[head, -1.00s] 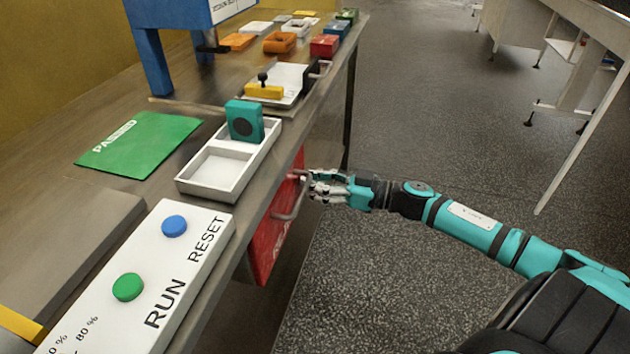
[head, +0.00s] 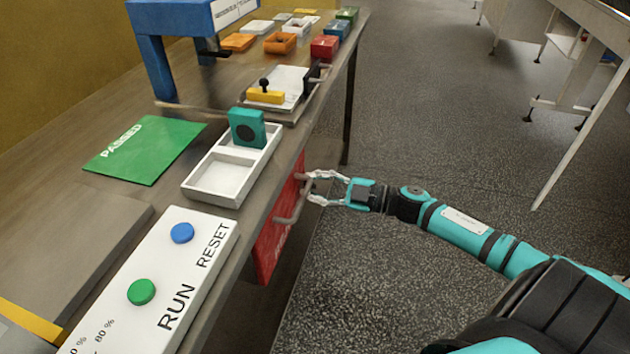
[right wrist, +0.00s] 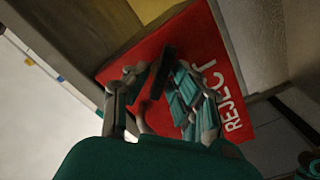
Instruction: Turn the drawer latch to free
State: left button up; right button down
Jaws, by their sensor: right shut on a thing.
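The red drawer front (head: 268,245) is on the side of the bench, below the top's edge. In the right wrist view the red front (right wrist: 195,55) carries the word REJECT. A grey bar handle (head: 291,212) stands out from it. The latch shows in the right wrist view as a dark bar (right wrist: 162,72) between my fingers; in the head view it is mostly hidden by the fingertips. My right gripper (head: 312,187) is at the upper far part of the drawer front, shut on the latch (right wrist: 155,85). My left gripper is not in view.
A white two-part tray (head: 222,182) with a teal block (head: 247,128) stands on the bench above the drawer. A button panel (head: 165,270) is nearer. Open floor (head: 420,280) lies to the right of the bench.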

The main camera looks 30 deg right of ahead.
jog(key=n, duration=0.3)
jog(key=shift+a+f+n, duration=0.1)
jog(key=shift+n, duration=0.7)
jog(key=n, duration=0.3)
jog(key=shift+s+f, duration=0.1)
jog(key=shift+f, duration=0.05)
jog(key=shift+n+b, duration=0.4)
jog(key=shift+n, duration=0.9)
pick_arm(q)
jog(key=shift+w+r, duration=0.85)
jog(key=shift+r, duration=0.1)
